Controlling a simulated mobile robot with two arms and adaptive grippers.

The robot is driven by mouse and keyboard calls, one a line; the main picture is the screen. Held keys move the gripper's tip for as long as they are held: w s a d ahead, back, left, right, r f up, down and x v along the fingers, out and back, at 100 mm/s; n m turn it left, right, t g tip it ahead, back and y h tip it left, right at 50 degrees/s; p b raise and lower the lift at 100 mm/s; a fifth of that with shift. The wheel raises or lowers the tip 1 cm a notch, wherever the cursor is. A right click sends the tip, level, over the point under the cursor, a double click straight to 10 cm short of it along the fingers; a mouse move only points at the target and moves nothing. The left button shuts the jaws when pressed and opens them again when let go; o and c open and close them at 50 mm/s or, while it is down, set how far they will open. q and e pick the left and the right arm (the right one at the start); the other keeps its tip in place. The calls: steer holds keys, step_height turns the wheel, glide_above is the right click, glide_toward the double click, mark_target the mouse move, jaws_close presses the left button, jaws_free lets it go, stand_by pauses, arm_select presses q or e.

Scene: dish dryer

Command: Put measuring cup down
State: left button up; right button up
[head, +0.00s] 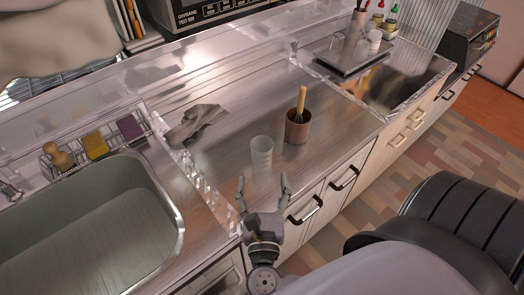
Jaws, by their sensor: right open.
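The measuring cup (261,154), a pale translucent cup, stands upright on the steel counter (225,172) near its front edge. My right gripper (262,185) is open and empty just in front of the cup, with its two fingers pointing toward it. The fingertips appear apart from the cup, one lower left and one lower right of it. My left gripper is not in view.
A brown cup (297,131) holding a wooden-handled tool stands right of the measuring cup. A crumpled grey cloth (196,121) lies behind left. A sink (95,225) is at left, another sink (392,86) at right. The counter's middle is clear.

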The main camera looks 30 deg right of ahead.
mark_target(262, 161)
steer(key=b+x, duration=0.1)
steer(key=x, duration=0.3)
steer(key=shift+w+d+f, duration=0.15)
steer(key=shift+w+d, duration=0.05)
steer(key=shift+w, duration=0.15)
steer(key=shift+w+d, duration=0.25)
steer(key=shift+w, duration=0.1)
steer(key=b+x, duration=0.1)
steer(key=x, duration=0.1)
steer(key=b+x, duration=0.1)
steer(key=x, duration=0.2)
steer(key=shift+f+b, duration=0.2)
steer(key=shift+b, duration=0.15)
steer(key=shift+s, duration=0.1)
steer(key=shift+c, duration=0.3)
